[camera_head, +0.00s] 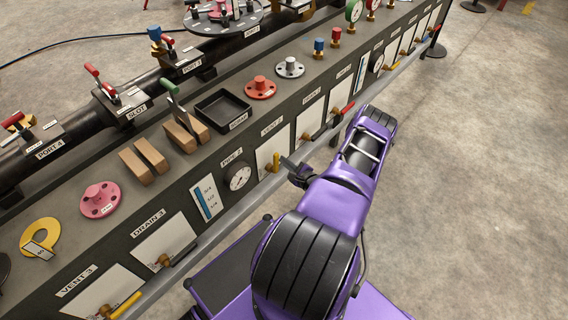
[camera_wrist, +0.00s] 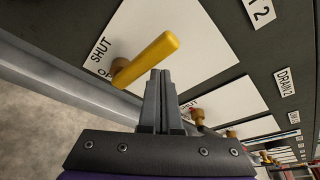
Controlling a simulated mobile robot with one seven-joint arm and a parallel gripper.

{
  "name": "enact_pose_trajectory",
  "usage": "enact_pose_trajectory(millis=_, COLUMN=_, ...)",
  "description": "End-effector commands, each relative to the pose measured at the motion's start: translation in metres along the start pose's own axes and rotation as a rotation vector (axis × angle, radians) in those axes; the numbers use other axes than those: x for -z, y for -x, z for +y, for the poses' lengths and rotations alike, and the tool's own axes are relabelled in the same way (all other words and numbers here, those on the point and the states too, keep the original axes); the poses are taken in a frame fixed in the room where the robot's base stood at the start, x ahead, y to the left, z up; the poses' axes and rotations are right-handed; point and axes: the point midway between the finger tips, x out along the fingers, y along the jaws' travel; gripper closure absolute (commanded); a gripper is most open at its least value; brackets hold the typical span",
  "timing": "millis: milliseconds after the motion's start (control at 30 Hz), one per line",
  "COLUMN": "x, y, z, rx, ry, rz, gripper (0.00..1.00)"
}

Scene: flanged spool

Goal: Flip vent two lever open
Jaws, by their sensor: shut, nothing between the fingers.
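The vent two panel (camera_head: 265,152) is a white plate on the side of the long dark bench, with its label above it. Its yellow lever (camera_wrist: 148,58) shows large in the wrist view, slanting up and right from a brass valve body (camera_wrist: 118,66). "SHUT" and a partly hidden "OP…" are printed left of the pivot. My gripper (camera_wrist: 160,78) is shut and empty, its fingertips close beside the lever's handle; I cannot tell if they touch. In the head view my gripper (camera_head: 286,162) is at this panel and partly hides the lever.
A red-lever valve (camera_head: 343,109) and other valve panels continue along the bench to the right. A gauge (camera_head: 237,177) and the drain panel (camera_head: 163,240) are to the left. A pale rail (camera_head: 228,220) runs below the panels. The concrete floor at right is clear.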

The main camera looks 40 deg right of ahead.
Motion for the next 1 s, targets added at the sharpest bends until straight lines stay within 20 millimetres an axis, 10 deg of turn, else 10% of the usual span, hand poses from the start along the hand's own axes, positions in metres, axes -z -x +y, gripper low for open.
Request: enact_pose_trajectory(millis=1000, x=-0.0041, y=-0.0004, z=0.0034, rx=-0.007, ry=-0.003, rz=-0.009, gripper=1.0)
